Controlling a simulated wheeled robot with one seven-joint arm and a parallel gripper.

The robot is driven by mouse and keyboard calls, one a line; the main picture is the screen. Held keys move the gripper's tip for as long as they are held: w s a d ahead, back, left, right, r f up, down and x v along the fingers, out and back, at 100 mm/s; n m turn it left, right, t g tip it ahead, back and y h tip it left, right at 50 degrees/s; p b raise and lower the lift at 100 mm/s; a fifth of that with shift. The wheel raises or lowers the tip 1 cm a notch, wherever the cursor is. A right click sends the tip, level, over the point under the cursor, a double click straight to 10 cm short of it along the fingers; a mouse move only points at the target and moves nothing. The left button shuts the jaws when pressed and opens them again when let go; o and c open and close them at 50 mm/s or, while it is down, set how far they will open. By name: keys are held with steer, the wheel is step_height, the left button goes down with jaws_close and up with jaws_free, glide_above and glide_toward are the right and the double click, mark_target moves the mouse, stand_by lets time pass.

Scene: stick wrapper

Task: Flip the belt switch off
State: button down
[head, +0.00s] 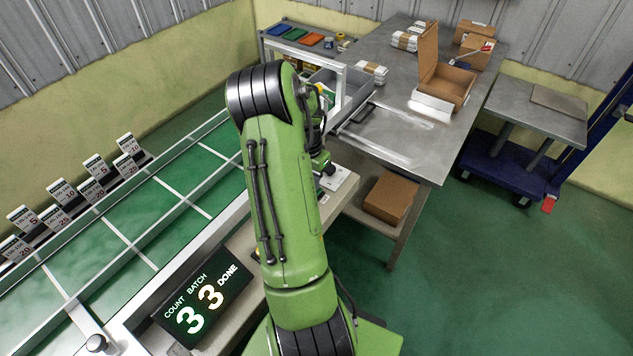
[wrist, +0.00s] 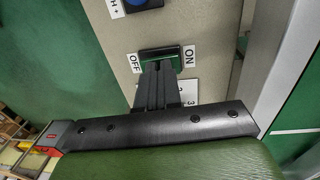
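The belt switch (wrist: 160,55) is a green rocker in a dark frame on a beige panel (wrist: 112,62), seen in the wrist view. The label OFF is at its left end and ON is at its right end. My gripper (wrist: 157,68) has its two dark fingers together, with nothing seen between them. The fingertips are right at the switch's lower edge and overlap it in the picture; I cannot tell whether they touch it. Which way the rocker is tipped is not clear. In the head view my arm hides the switch.
A blue button (wrist: 143,3) sits above the switch. A metal table (head: 405,139) carries an open cardboard box (head: 447,82).

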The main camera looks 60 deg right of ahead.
step_height(320, 180, up, 14)
steer(key=w+p, duration=0.1)
steer(key=p, duration=0.3)
steer(key=shift+w+d, duration=0.1)
steer(key=shift+w+g+b, duration=0.5)
steer(key=shift+g+b, duration=0.1)
steer(key=shift+s, duration=0.1)
steer(key=b+x, duration=0.1)
steer(key=x, duration=1.3)
steer(key=shift+b, duration=0.4)
